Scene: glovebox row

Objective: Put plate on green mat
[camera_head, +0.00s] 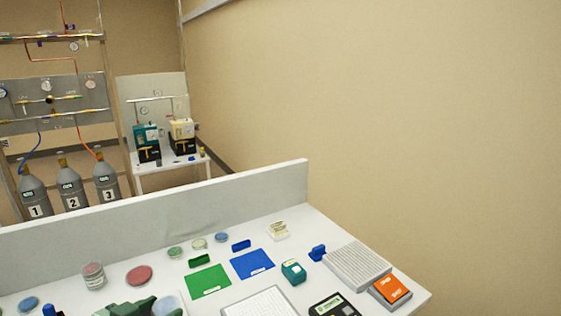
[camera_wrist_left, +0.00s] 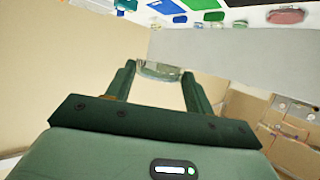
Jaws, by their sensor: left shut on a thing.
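My left gripper (camera_head: 152,306) shows at the bottom edge of the head view, green and partly cut off. In the left wrist view, the left gripper (camera_wrist_left: 157,76) is shut on a clear, round, shallow plate (camera_wrist_left: 158,69), held between its fingertips. The plate (camera_head: 167,306) shows pale blue in the head view, to the left of and nearer than the green mat (camera_head: 208,281). The green mat lies flat and bare on the white bench. In the left wrist view the green mat (camera_wrist_left: 200,4) is at the top edge. My right gripper is not in view.
A blue mat (camera_head: 252,264) lies right of the green mat. A pink dish (camera_head: 138,275), a stacked dish pile (camera_head: 93,275) and a small green block (camera_head: 199,261) are nearby. A white tray (camera_head: 262,303) is in front. A low wall (camera_head: 150,213) closes the bench's back.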

